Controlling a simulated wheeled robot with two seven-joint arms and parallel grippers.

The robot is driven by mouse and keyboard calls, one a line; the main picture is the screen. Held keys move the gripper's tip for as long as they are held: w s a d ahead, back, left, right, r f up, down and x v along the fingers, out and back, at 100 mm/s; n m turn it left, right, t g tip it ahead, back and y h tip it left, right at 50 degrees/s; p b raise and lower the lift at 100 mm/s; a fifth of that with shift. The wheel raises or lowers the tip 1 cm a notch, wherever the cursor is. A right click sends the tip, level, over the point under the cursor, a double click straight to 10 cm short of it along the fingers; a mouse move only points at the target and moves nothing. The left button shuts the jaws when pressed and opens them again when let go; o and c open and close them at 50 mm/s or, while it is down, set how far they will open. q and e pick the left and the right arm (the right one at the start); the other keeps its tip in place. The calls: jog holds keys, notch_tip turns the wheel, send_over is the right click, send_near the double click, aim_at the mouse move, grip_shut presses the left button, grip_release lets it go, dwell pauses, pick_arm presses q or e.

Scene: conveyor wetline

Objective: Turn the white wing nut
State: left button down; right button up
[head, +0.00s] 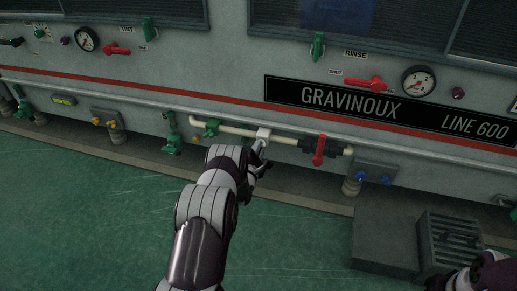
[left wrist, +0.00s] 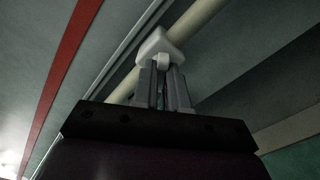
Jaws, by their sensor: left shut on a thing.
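A white fitting (head: 263,133) sits on the cream pipe low on the machine front. In the left wrist view it is a pale block (left wrist: 161,43) around the pipe, and the small white wing nut (left wrist: 163,62) sticks out of it toward my fingers. My left gripper (head: 261,151) reaches up to it from below and is shut on the wing nut. The two grey fingers (left wrist: 163,82) stand on either side of it and hide part of it. In the head view the wing nut itself is too small to make out. Of my right arm, only a part shows at the bottom right corner.
Blue knobs (head: 361,177) sit farther right. A grey box (head: 385,240) and a slatted crate (head: 452,243) stand on the green floor.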

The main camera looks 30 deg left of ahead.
pick_arm(q)
jog(key=shift+m+p, duration=0.7)
jog(key=shift+m, duration=8.3)
jog(key=c, duration=1.2)
grip_release()
jog(key=shift+o, duration=0.2)
